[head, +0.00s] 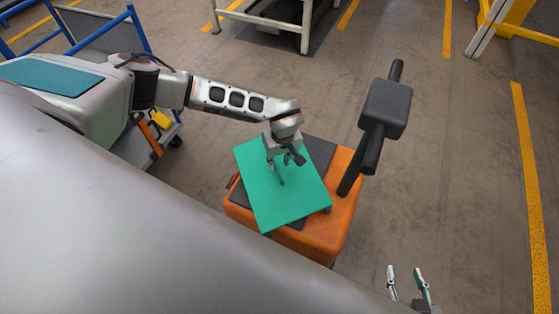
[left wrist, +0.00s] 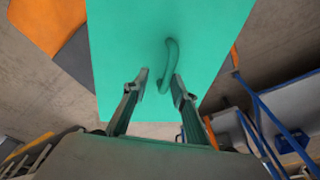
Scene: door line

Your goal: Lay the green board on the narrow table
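The green board (head: 300,198) is flat, with a raised green handle (head: 281,178). It lies over the dark top of an orange cart (head: 325,235), turned at an angle to it. My left gripper (head: 284,163) is above the board at the handle. In the left wrist view my left gripper (left wrist: 158,87) has its fingers apart, and the handle (left wrist: 170,62) shows just beyond and between the tips, nearer the right finger. My right gripper (head: 407,276) is at the bottom right, fingers apart and empty. I cannot make out a narrow table with certainty.
A black post with a block-shaped head (head: 385,107) rises at the cart's right side. A grey table (head: 265,18) stands at the top. Blue-framed racks (head: 105,35) stand at the upper left. The floor right of the cart is clear, with yellow lines.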

